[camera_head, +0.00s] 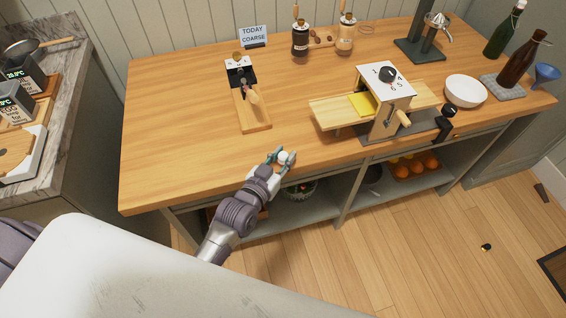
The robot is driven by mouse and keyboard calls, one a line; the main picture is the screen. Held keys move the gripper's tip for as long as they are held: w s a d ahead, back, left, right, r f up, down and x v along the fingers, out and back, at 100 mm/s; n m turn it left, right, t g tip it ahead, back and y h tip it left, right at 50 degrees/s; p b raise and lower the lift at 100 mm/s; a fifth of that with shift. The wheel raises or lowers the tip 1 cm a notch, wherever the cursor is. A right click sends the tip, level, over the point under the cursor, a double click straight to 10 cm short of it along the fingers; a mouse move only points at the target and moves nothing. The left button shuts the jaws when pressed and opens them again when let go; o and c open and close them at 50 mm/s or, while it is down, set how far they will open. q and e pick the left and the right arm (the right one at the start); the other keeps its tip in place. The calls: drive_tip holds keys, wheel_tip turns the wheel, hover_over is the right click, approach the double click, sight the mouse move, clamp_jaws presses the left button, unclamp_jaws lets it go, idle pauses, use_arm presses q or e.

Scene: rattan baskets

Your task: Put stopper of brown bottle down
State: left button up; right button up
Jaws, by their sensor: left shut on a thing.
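My left gripper (281,157) is shut on a small white stopper (285,158), at the front edge of the wooden counter. I cannot tell whether the stopper touches the wood. The brown bottle (519,65) stands upright on a grey slab at the far right of the counter, well away from the gripper. No white stopper shows on its neck. The green bottle (502,34) behind it has a pale top. My right gripper is not in view.
The counter (185,130) is clear left of the gripper. A board with a lever device (243,85) lies behind it, and a slicer-like box (385,95) stands to the right. A white bowl (465,91) and blue funnel (546,72) stand farther right. Open shelves sit below.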

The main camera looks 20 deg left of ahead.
use_arm(q)
drive_tip(key=shift+f, duration=0.1)
drive_tip(key=o, duration=0.9)
drive_tip(key=shift+o, duration=0.2)
